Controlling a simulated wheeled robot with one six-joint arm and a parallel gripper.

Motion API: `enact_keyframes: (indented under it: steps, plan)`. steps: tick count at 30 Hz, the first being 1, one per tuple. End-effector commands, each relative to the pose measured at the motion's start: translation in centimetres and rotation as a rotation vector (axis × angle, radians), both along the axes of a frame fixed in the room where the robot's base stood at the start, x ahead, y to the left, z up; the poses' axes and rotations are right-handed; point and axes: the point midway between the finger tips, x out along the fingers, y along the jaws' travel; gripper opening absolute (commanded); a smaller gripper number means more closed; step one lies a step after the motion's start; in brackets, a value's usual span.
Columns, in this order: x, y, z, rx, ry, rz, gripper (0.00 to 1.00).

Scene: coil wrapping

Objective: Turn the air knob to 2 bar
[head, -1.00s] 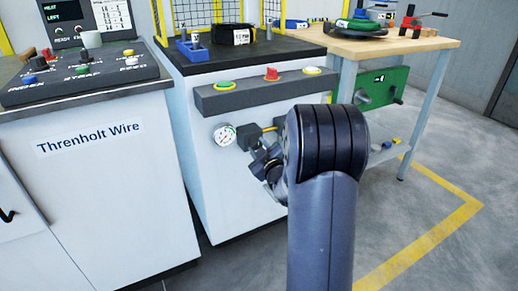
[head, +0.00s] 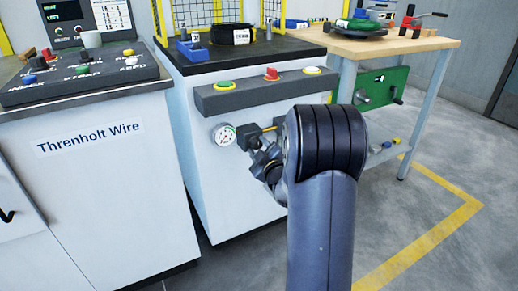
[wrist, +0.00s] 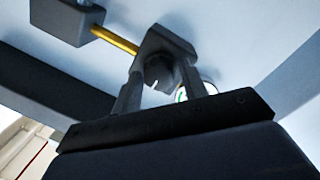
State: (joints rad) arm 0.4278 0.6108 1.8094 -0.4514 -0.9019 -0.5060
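The air knob (wrist: 158,72) is a dark round knob with a white mark, under a dark regulator block (wrist: 163,42) in the wrist view. My gripper (wrist: 161,77) has one finger on each side of the knob, and both appear to touch it. In the head view the regulator (head: 246,138) sits on the front of the white machine, with my gripper (head: 262,156) against it. The round white pressure gauge (head: 224,134) is left of it; its needle is too small to read. In the wrist view the gauge (wrist: 183,95) is mostly hidden behind a finger.
A yellow pipe (wrist: 115,41) runs from the block to another dark box (wrist: 62,18). A control desk (head: 82,80) stands left and a wooden workbench (head: 405,44) right.

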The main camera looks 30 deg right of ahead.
Motion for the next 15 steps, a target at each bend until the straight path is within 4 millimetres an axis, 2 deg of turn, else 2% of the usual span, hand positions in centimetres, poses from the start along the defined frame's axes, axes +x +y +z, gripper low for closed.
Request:
enact_keyframes:
  steps: [1,4,11,15]
  plan:
    - [0.0,0.0,0.0,0.0,0.0,0.0,0.45]
    - [0.0,-0.01,0.02,0.001,0.0,0.0,0.53]
    - [-0.03,0.0,0.05,0.001,-0.001,-0.001,0.54]
    - [-0.72,0.0,0.16,0.001,-0.002,-0.001,0.54]
